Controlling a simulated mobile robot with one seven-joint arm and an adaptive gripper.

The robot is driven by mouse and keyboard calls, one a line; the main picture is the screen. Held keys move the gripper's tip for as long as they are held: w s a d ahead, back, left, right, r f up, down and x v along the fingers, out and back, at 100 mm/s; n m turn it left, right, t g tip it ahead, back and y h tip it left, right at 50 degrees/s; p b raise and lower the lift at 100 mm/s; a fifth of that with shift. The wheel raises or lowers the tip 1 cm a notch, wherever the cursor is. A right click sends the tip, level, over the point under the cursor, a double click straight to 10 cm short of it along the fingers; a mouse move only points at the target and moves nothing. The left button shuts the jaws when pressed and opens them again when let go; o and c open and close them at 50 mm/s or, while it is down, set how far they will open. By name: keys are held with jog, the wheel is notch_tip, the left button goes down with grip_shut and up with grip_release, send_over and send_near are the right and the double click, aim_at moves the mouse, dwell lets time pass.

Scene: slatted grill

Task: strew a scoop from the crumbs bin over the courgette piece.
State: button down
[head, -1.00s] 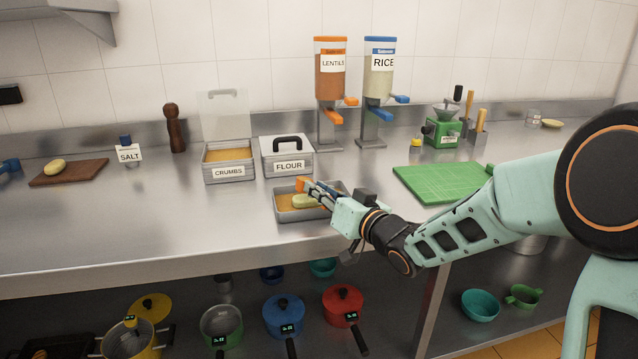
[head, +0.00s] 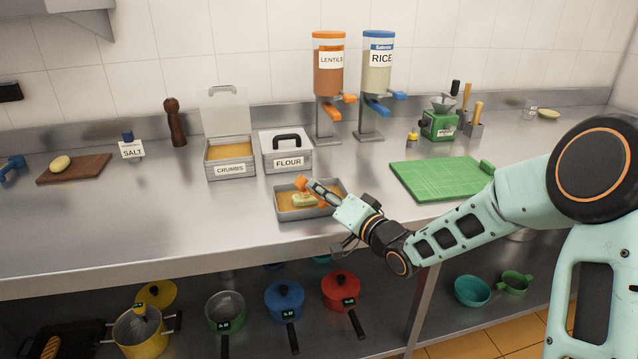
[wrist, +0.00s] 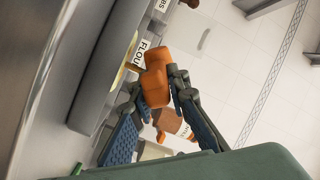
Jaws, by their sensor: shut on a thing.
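My gripper (head: 312,187) is shut on an orange scoop (head: 301,183), which also shows between the fingers in the wrist view (wrist: 155,78). The scoop is over a shallow grey tray (head: 283,213), tilted; I cannot tell whether it holds anything. The pale green courgette piece (head: 304,200) lies in the tray on an orange-brown layer, just below the scoop. Whether crumbs lie on its top is too small to tell. The crumbs bin (head: 230,169), labelled CRUMBS, stands open behind to the left, with orange-brown crumbs inside and its lid raised.
A closed flour bin (head: 288,162) stands just behind the tray. Lentils (head: 328,70) and rice (head: 378,75) dispensers stand at the back. A green cutting board (head: 440,180) lies right. A wooden board (head: 85,170) with a pale piece and a salt pot (head: 131,149) are left.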

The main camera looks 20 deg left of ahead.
jog(key=shift+w+d+m+p, duration=0.15)
jog(key=shift+m+p, duration=0.75)
jog(key=shift+m, duration=0.2)
jog(key=m+p, duration=0.2)
jog(key=m, duration=0.1)
jog(key=m+p, duration=0.2)
jog(key=shift+w+d+r+y, duration=0.15)
jog(key=shift+w+d+y, duration=0.15)
jog(key=shift+w, duration=0.05)
jog(key=m, duration=0.1)
jog(key=m+p, duration=0.1)
jog(key=m, duration=0.1)
jog(key=shift+w+d, duration=0.15)
jog(key=shift+w, duration=0.05)
jog(key=m, duration=0.4)
jog(key=shift+w+d+f, duration=0.15)
jog(key=shift+w+f, duration=0.05)
jog(key=shift+f, duration=0.05)
